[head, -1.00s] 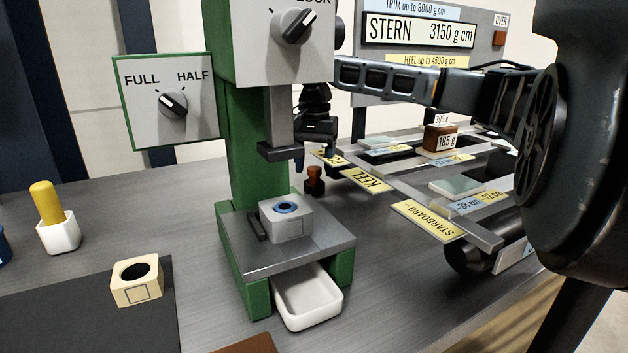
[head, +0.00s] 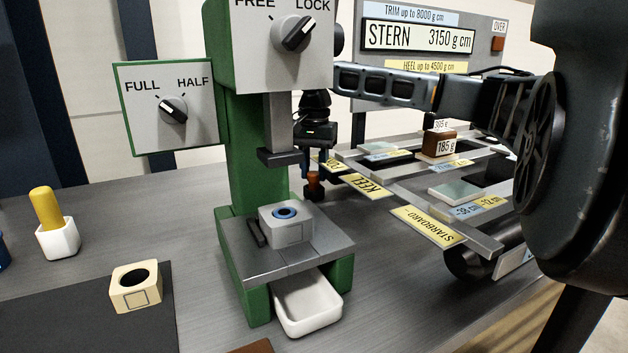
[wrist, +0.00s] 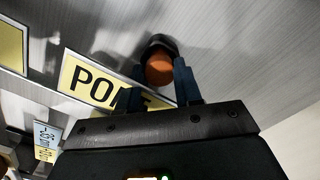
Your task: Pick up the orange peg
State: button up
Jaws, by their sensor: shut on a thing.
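The orange peg (head: 314,180) stands upright in a dark base behind the green press in the head view. In the wrist view its round orange top (wrist: 160,69) shows between two blue-grey fingers, with a dark rim beyond it. My gripper (wrist: 162,82) is shut on the peg. In the head view my gripper (head: 313,168) comes down on the peg from above, partly behind the press. The lower end of the peg is hidden in the base.
The green press (head: 250,150) stands close in front, with a grey block (head: 287,232) on its bed and a white tray (head: 307,305) below. A yellow peg (head: 46,208) stands far left.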

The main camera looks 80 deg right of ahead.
aim_at(314, 173)
jog(key=shift+r, duration=0.1)
notch_tip(314, 173, up, 10)
jog(key=p, duration=0.1)
dwell(1.0)
